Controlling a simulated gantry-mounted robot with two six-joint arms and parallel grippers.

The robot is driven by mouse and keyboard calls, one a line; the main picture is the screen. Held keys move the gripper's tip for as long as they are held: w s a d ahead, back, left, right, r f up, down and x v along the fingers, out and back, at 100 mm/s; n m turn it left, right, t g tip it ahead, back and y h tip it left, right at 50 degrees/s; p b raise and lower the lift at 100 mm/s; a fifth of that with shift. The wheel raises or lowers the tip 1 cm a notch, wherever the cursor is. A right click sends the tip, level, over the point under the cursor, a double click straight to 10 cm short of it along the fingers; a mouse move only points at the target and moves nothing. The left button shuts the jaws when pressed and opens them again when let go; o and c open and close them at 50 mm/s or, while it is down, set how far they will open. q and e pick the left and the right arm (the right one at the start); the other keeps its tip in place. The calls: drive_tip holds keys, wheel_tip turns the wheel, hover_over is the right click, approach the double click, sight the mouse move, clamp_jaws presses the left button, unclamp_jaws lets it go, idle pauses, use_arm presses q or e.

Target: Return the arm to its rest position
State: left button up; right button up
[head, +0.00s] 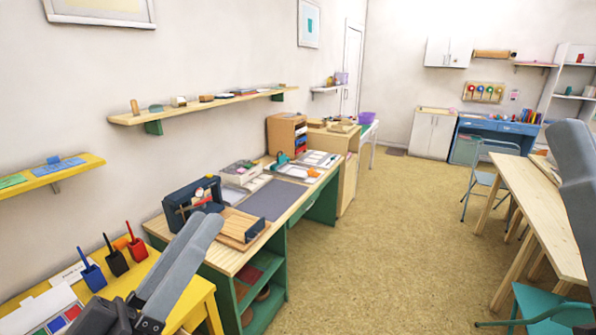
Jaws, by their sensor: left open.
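My left gripper (183,250) reaches in from the bottom left, its grey fingers pointing up and away. It is open, with nothing seen between the fingers. It shows over the right side of the yellow table (196,294). A blue stamp (92,274), a black stamp (115,261) and a red stamp (136,247) stand upright on that table, to the left of the gripper and apart from it. A white tray with coloured inkpads (57,325) is cut off at the bottom left. Grey parts of my right arm and gripper show at the right edge, cropped.
A green workbench (318,201) with a dark mat, wooden board and boxes stands beyond the yellow table. A yellow wall shelf (80,173) hangs at the left. A wooden table (530,205) with blue chairs is at the right. The floor between is clear.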

use_arm(q)
drive_tip(key=s+a+r+t+y+p, duration=0.25)
drive_tip(key=s+a+r+y, duration=0.2)
drive_tip(key=r, duration=0.35)
drive_tip(key=s+a+r+t+y+p, duration=0.1)
drive_tip(key=s+a+r+t+y, duration=0.3)
drive_tip(key=r, duration=0.4)
wheel_tip(320, 180, up, 34)
drive_tip(key=w+d+r+p, duration=0.1)
drive_tip(key=d+p, duration=0.1)
drive_tip(key=p, duration=3.3)
wheel_tip(320, 180, down, 60)
drive_tip(key=b, duration=5.9)
drive_tip(key=shift+a+m+y, duration=0.25)
drive_tip(key=shift+m+y, duration=0.05)
drive_tip(key=shift+y, duration=0.05)
drive_tip(key=shift+y, duration=0.3)
